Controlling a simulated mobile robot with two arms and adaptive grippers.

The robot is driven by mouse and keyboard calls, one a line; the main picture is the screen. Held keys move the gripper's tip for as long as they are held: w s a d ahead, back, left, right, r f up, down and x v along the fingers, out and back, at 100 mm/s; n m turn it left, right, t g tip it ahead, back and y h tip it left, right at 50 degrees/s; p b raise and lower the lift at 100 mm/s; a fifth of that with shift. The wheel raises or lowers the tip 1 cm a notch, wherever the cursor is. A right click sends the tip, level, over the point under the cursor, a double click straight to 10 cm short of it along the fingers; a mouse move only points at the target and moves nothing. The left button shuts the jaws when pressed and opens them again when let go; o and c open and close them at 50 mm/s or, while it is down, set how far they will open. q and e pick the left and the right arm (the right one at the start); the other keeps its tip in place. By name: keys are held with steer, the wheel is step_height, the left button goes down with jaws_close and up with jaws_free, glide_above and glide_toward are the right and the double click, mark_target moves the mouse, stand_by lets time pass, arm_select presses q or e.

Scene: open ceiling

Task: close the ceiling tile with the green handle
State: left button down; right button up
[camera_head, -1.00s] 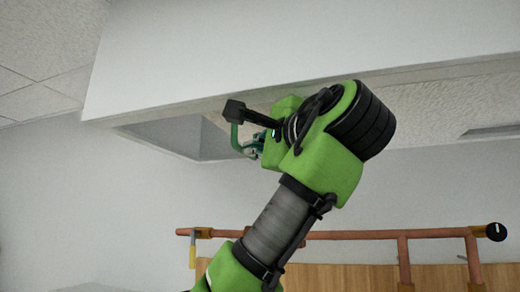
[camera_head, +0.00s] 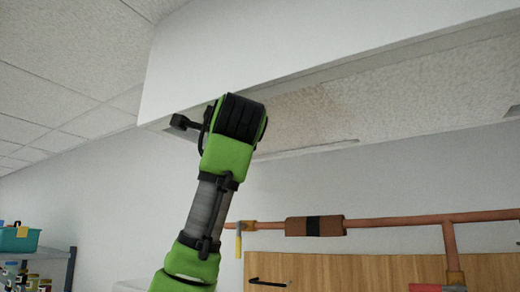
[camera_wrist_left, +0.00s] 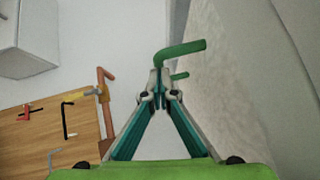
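The green handle (camera_wrist_left: 184,51) is a bent bar in the left wrist view, beside a pale speckled panel (camera_wrist_left: 215,90) that looks like the ceiling tile. In the head view this speckled surface (camera_head: 315,108) lies beyond the edge of a white panel; the handle is hidden there. My left gripper (camera_wrist_left: 158,82) has its teal fingers drawn together at the tips, with the handle's lower end between them. In the head view my green left arm reaches up to the white panel's lower edge and its wrist hides the fingers. My right gripper is not in view.
A large smooth white panel (camera_head: 270,45) hangs above the arm. An orange pipe (camera_head: 390,220) runs along the wall above a wooden board (camera_head: 340,268) with hung tools. A shelf (camera_head: 72,262) with a teal box (camera_head: 19,238) stands at lower left.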

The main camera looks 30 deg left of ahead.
arm_select(q)
steer(key=a, duration=0.5)
steer(key=shift+w+a, duration=0.1)
steer(key=shift+a, duration=0.15)
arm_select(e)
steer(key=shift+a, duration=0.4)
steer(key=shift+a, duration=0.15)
